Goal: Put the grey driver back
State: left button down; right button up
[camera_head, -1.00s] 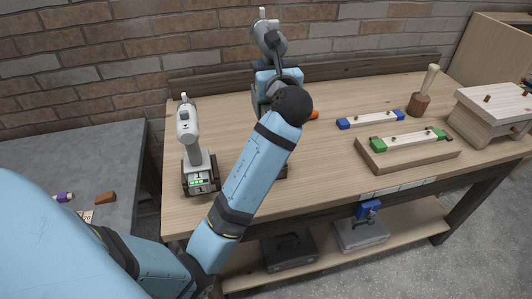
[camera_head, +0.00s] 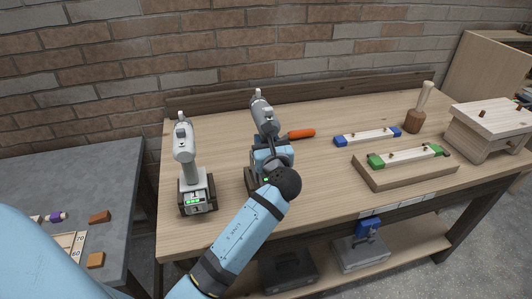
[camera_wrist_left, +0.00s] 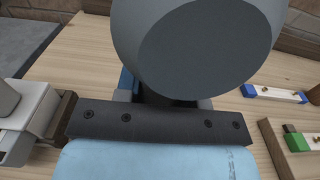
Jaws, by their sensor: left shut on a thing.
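A grey driver (camera_head: 262,112) is upright in my left gripper (camera_head: 268,150), which is shut around its handle. In the left wrist view the driver's round grey body (camera_wrist_left: 205,45) fills the upper middle. Below the driver is a dark dock (camera_head: 252,182) with a small green light, mostly hidden by my gripper and arm. The driver is low over this dock; I cannot tell whether its foot is seated. A second grey driver (camera_head: 184,140) stands upright in another dock (camera_head: 198,201) with green lights to the left. My right gripper is not in view.
An orange-handled tool (camera_head: 301,134) lies just right of the held driver. A brick wall stands behind.

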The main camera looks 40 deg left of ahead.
pick_arm(q)
jog(key=shift+f, duration=1.85)
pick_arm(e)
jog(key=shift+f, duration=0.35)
pick_arm(q)
jog(key=c, duration=0.7)
grip_release()
jog(key=shift+f, duration=0.15)
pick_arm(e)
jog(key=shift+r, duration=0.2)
